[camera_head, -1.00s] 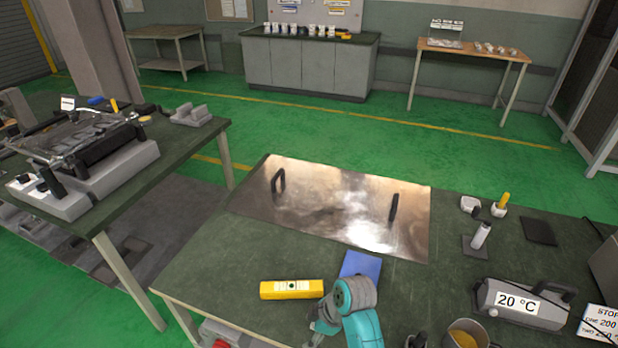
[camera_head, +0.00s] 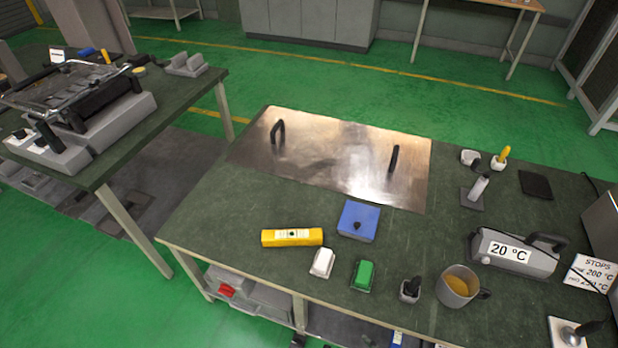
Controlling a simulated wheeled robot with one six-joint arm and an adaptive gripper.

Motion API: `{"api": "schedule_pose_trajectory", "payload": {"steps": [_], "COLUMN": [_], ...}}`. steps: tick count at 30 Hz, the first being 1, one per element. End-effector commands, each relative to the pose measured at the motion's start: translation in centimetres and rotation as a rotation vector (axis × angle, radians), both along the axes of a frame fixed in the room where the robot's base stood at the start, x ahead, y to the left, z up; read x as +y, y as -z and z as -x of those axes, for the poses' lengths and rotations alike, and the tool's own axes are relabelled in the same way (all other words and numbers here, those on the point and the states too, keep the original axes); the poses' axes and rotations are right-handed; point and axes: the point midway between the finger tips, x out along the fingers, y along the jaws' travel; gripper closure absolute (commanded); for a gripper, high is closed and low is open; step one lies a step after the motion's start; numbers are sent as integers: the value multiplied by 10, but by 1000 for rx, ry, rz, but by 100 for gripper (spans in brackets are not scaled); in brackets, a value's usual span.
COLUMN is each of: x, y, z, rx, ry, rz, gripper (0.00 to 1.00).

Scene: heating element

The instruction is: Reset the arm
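My arm and gripper do not show in the head view now. A yellow bar (camera_head: 291,237) with a pale label lies near the front edge. A blue block (camera_head: 359,221) with a dark knob sits to its right. A white block (camera_head: 322,262) and a green block (camera_head: 363,275) stand in front of them.
A small dark-handled item (camera_head: 410,290) is beside the mug. Another table (camera_head: 175,105) with a machine (camera_head: 75,120) is at left. Green floor lies between and beyond.

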Motion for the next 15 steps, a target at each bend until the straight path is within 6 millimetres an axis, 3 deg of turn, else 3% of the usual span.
{"api": "schedule_pose_trajectory", "payload": {"steps": [1,8,15], "x": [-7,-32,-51], "y": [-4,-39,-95], "z": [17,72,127], "rx": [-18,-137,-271], "ry": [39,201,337], "rz": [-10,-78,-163], "gripper": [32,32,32]}}
